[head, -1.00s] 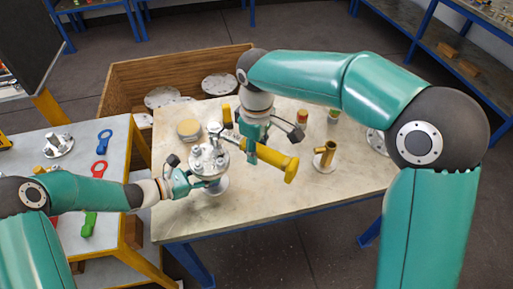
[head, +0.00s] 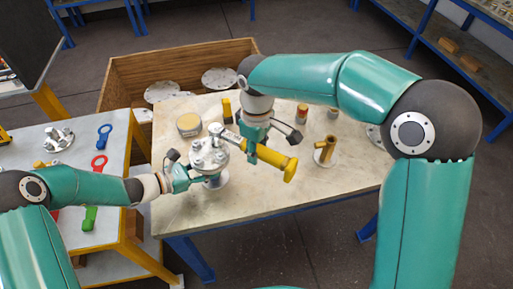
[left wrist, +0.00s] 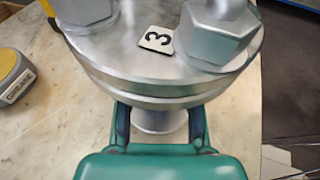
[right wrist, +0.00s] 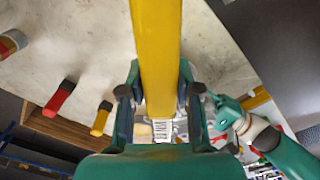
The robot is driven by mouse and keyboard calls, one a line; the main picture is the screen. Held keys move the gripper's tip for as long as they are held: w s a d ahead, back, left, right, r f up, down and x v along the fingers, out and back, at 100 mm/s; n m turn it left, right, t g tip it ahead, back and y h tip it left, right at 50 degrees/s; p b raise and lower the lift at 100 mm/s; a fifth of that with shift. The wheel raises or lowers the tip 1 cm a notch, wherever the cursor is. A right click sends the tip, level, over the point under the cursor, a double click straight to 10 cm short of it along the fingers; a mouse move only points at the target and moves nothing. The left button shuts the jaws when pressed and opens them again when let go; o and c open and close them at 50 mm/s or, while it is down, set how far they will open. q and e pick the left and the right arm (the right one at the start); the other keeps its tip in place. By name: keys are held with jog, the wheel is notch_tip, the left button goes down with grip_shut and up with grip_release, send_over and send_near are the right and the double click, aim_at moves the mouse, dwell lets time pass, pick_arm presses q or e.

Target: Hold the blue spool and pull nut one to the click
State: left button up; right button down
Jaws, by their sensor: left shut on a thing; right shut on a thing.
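The spool (head: 208,157) stands upright on the table and looks grey metal, not blue. Its round top flange carries several large nuts. In the left wrist view a tag reading 3 (left wrist: 157,39) lies beside one nut (left wrist: 215,38). My left gripper (head: 183,178) is shut around the neck (left wrist: 160,121) under the flange. My right gripper (head: 253,140) is shut on the yellow handle of a wrench (head: 275,162), which also fills the middle of the right wrist view (right wrist: 157,50). The wrench reaches left over the flange; its seat on a nut is too small to make out.
A grease tin (head: 189,124) stands behind the spool. A brass fitting (head: 325,151) and small cans (head: 301,113) stand to the right. A wooden crate (head: 125,84) with flanges is behind. A side table (head: 110,143) holds coloured tools. The table front is clear.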

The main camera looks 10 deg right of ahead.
jog(key=shift+a, duration=0.1)
jog(key=shift+m, duration=0.7)
jog(key=shift+s+a+r, duration=0.15)
jog(key=shift+a+r, duration=0.05)
jog(key=shift+r, duration=0.65)
jog(key=shift+s+a+r, duration=0.15)
jog(key=shift+r, duration=0.65)
jog(key=shift+s+a+r, duration=0.15)
jog(key=shift+a+r, duration=0.05)
jog(key=shift+r, duration=0.65)
pick_arm(q)
jog(key=o, duration=1.1)
jog(key=shift+a, duration=0.1)
jog(key=v, duration=1.1)
jog(key=shift+a+r, duration=0.1)
jog(key=shift+a, duration=0.1)
jog(key=shift+s+a, duration=0.2)
